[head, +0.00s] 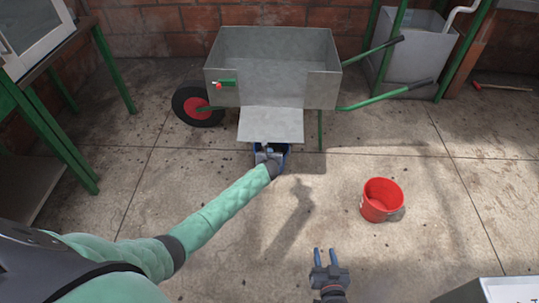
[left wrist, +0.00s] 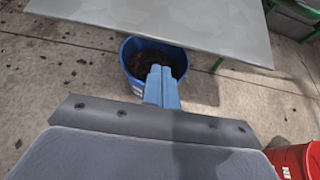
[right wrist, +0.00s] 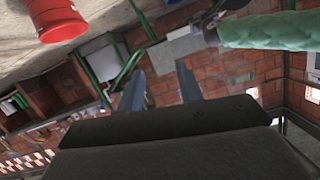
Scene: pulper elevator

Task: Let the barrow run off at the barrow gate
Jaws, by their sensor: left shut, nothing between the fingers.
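The grey barrow (head: 258,95) stands by the brick wall, with a red-hubbed wheel at left and green handles at right. Its front gate flap (head: 271,124) hangs out and down; its underside or edge fills the top of the left wrist view (left wrist: 170,25). A green latch with a red knob (head: 222,84) is left of the gate opening. A blue bucket (left wrist: 128,57) holding dark matter stands below the flap's lip. My left gripper (head: 265,152) is shut and empty, its fingertips (left wrist: 162,80) over the bucket's near side. My right gripper (head: 324,256) is open and empty over the floor.
A red bucket (head: 381,201) stands on the floor at right. A green-framed bench (head: 60,95) is at left. A grey sink (head: 408,55) stands behind the barrow handles. A white-topped block (head: 508,290) is at lower right. The middle floor is clear.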

